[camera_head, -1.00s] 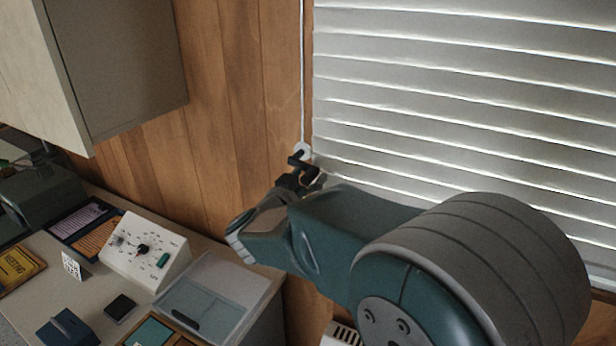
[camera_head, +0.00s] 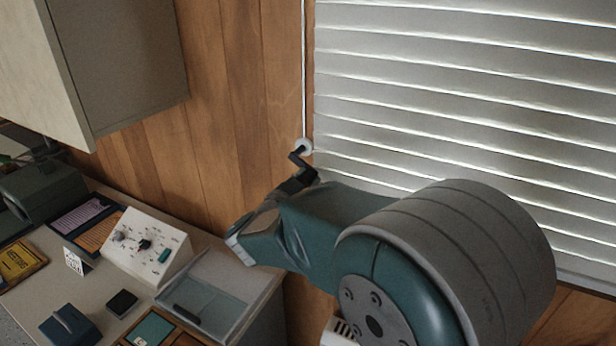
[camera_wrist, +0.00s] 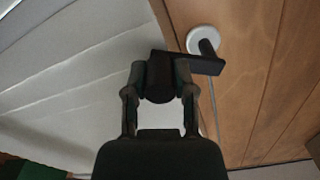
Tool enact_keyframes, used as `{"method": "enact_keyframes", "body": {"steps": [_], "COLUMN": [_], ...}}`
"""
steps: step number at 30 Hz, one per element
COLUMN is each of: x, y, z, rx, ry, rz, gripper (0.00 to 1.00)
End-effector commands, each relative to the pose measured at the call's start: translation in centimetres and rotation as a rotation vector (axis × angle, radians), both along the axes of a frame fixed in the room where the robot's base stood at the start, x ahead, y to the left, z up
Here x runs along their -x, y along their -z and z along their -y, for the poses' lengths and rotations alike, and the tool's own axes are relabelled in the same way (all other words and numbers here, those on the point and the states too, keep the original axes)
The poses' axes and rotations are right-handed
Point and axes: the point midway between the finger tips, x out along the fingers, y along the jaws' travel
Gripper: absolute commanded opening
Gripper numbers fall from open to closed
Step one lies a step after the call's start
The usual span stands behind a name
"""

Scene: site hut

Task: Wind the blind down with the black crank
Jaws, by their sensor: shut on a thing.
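The black crank (camera_head: 299,159) sticks out from a round white wall mount (camera_head: 303,146) beside the window. In the wrist view the crank arm (camera_wrist: 205,65) runs from the white mount (camera_wrist: 204,39) to a handle between my fingers. My gripper (camera_wrist: 160,82) is shut on that handle; in the head view my gripper (camera_head: 303,176) is just below the mount and partly hidden by my arm. The white slatted blind (camera_head: 450,90) covers the window to the right, its slats lowered past my arm. A thin white cord (camera_head: 304,70) runs up from the mount.
A desk at lower left holds a white control box (camera_head: 146,246), a clear tray (camera_head: 215,290), and several small items. A grey cabinet (camera_head: 120,70) hangs at upper left. The wood wall between cabinet and window is clear.

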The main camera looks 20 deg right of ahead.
Motion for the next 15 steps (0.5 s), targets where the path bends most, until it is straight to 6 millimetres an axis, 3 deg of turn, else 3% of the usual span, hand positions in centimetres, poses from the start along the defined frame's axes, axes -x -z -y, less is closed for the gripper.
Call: {"method": "enact_keyframes", "body": {"steps": [10,11,12,13,15], "x": [-0.12,-0.12,-0.11,-0.11,-0.09], "y": [0.08,0.08,0.09,0.08,0.08], "z": [-0.14,-0.14,-0.14,-0.14,-0.12], "rx": [-0.012,-0.012,-0.012,-0.012,-0.011], "ry": [-0.004,-0.004,-0.004,-0.004,-0.003], "rz": [0.011,0.011,0.011,0.011,0.011], "gripper": [0.00,0.38,0.56,0.68,0.68]}}
